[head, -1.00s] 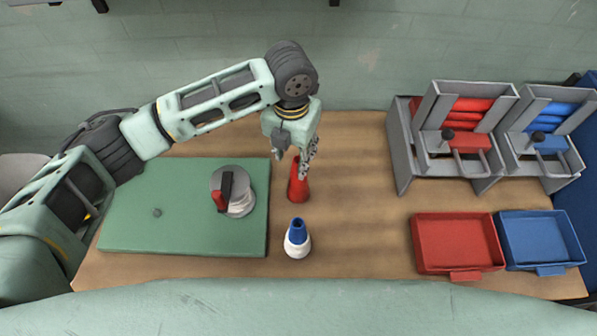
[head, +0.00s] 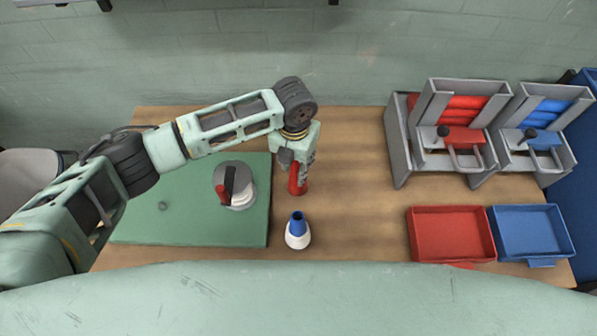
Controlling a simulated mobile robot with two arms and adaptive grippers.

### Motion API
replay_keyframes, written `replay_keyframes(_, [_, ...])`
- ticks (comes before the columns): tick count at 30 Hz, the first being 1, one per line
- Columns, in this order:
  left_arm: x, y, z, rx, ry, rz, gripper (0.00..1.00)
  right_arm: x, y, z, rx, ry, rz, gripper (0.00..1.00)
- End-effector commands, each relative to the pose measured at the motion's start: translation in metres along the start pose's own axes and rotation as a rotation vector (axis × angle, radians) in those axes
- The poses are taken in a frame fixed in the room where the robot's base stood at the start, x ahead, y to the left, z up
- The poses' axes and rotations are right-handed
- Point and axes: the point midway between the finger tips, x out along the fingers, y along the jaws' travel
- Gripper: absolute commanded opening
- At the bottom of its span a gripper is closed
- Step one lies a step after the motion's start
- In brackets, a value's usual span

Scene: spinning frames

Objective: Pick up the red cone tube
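The red cone tube (head: 298,186) stands upright on the wooden table, right of the green mat. My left gripper (head: 301,167) is right at its upper part, with fingers around or beside it. The gripper and wrist hide the top of the tube. I cannot tell whether the fingers are closed on it. My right gripper is not in view.
A white cone with a blue tube (head: 297,223) stands just in front. A grey round device with a red handle (head: 235,185) sits on the green mat (head: 170,225). Red tray (head: 452,253), blue tray (head: 540,252) and grey racks (head: 400,150) stand to the right.

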Motion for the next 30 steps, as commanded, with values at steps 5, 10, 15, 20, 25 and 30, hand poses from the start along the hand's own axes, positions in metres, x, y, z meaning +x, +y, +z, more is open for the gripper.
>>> replay_keyframes(5, [0.000,0.000,0.000,0.000,0.000,0.000,0.14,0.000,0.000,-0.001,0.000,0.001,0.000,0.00])
replay_keyframes(10, [0.000,0.000,0.000,0.000,0.000,0.000,0.03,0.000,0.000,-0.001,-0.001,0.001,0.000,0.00])
replay_keyframes(15, [-0.001,0.000,0.000,0.000,0.000,0.000,0.03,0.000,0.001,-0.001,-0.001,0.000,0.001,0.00])
replay_keyframes(20, [-0.006,0.000,0.001,-0.001,-0.001,0.000,0.03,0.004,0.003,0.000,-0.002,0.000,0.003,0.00])
replay_keyframes(25, [-0.025,0.000,0.002,0.001,-0.005,0.000,0.03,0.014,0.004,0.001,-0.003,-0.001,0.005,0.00])
replay_keyframes(30, [-0.049,-0.015,0.017,0.002,-0.004,-0.001,0.03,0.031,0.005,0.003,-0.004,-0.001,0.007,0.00])
